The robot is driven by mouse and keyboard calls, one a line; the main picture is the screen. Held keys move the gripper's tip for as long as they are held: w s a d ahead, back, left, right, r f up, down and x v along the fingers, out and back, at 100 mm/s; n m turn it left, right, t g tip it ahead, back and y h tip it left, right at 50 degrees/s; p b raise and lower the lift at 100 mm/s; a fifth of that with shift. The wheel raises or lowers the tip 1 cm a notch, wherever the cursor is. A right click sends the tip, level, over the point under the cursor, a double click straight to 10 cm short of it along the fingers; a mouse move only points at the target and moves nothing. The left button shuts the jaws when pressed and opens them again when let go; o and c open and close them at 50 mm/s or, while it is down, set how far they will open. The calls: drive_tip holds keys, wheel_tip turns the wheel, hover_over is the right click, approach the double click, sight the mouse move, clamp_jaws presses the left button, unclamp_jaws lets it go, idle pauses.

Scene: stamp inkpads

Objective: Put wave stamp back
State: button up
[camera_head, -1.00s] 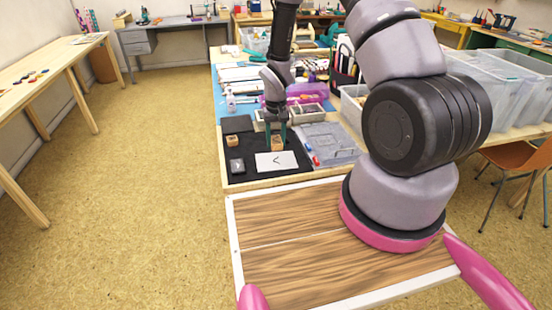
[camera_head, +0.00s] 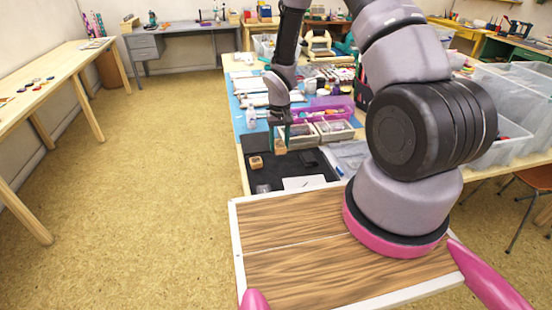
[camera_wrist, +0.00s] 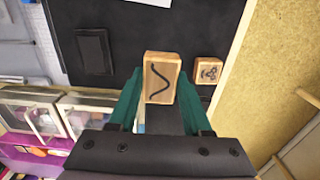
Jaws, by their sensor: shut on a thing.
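My gripper (camera_head: 280,130) is shut on the wooden wave stamp (camera_head: 280,146), above the black mat (camera_head: 275,177). In the wrist view, the wave stamp (camera_wrist: 161,78) sits between the green fingertips, its curved black line facing the camera. A smaller wooden stamp (camera_head: 256,163) with a different dark design stands on the mat to its left; it also shows in the wrist view (camera_wrist: 208,70). A dark pad (camera_head: 308,158) lies to the right, seen too in the wrist view (camera_wrist: 95,50). White paper (camera_head: 302,183) lies near the front edge.
Clear-lidded trays (camera_head: 335,129) and a purple box (camera_head: 332,106) stand right of and behind my gripper. A small grey block (camera_head: 263,188) sits at the mat's front left. The table's left edge is close to the smaller stamp.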

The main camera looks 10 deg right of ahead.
sight(279, 165)
drive_tip(key=shift+f, duration=3.25)
drive_tip(key=shift+f, duration=0.1)
drive_tip(key=o, duration=1.1)
